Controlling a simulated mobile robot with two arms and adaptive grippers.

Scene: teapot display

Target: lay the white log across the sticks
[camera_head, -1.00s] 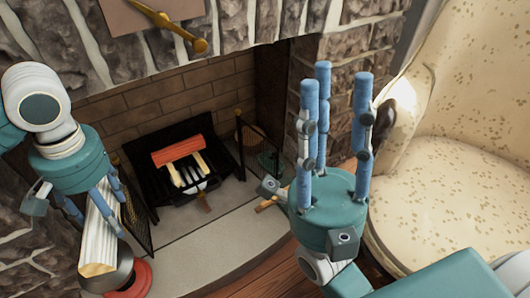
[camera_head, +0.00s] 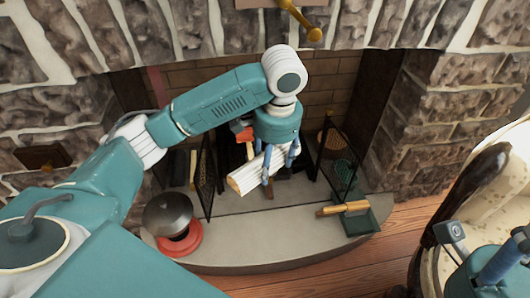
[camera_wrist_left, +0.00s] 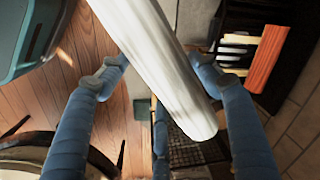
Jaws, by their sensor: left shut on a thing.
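My left gripper (camera_head: 280,166) is shut on the white log (camera_head: 243,178) and holds it in front of the fireplace opening. In the left wrist view the white log (camera_wrist_left: 160,60) runs diagonally between the blue fingers. In that view the pale sticks (camera_wrist_left: 234,40) lie side by side in the dark grate, apart from the log, with a red log (camera_wrist_left: 266,60) beside them. In the head view the red log (camera_head: 243,133) shows partly behind my arm, and the sticks are mostly hidden. My right gripper (camera_head: 492,262) is cut off at the lower right, its opening unclear.
Black mesh screens stand left (camera_head: 205,180) and right (camera_head: 337,157) of the opening. A dark rounded object on a red base (camera_head: 180,244) stands on the hearth's left. A wood-coloured tool (camera_head: 343,208) lies over a green base at right. An armchair (camera_head: 514,150) is far right.

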